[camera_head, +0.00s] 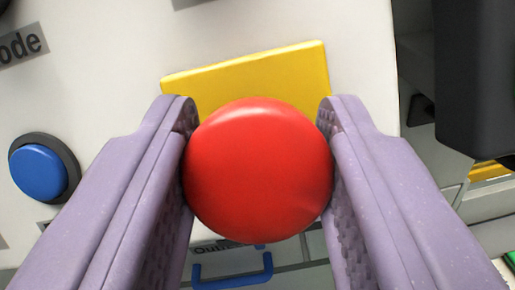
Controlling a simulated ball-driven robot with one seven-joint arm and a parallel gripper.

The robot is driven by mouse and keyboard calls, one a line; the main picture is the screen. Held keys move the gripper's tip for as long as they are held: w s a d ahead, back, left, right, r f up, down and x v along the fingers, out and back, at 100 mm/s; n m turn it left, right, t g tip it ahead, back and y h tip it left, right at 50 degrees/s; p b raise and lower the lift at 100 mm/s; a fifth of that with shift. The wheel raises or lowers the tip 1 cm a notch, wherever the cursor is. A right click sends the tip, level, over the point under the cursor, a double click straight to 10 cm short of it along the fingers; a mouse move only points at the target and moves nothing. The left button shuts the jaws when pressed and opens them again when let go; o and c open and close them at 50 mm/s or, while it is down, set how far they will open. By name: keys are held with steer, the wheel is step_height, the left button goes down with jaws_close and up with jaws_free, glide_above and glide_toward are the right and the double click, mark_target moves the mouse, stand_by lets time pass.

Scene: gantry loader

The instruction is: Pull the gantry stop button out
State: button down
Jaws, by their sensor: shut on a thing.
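The gantry stop button is a large red round button (258,170) in the middle of the head camera view. It stands in front of a yellow plate (250,82) on a white panel. My gripper (258,165) has two purple fingers, one on each side of the red button. The fingers are shut on it, touching its left and right edges. The button's base and stem are hidden behind its cap.
A blue round button (38,171) with a dark ring is on the white panel (110,60) at left. A label reading "ode" (22,46) is at upper left. A dark block (475,75) is at upper right. A blue handle (232,272) shows below.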

steer(key=c, duration=0.6)
jaws_free()
steer(key=shift+s+r, duration=0.1)
steer(key=s, duration=0.2)
steer(key=s+p, duration=0.1)
steer(key=s, duration=0.2)
steer(key=s+a, duration=0.1)
steer(key=s, duration=0.1)
steer(key=shift+s+p, duration=0.3)
steer(key=shift+s, duration=0.1)
steer(key=shift+w, duration=0.1)
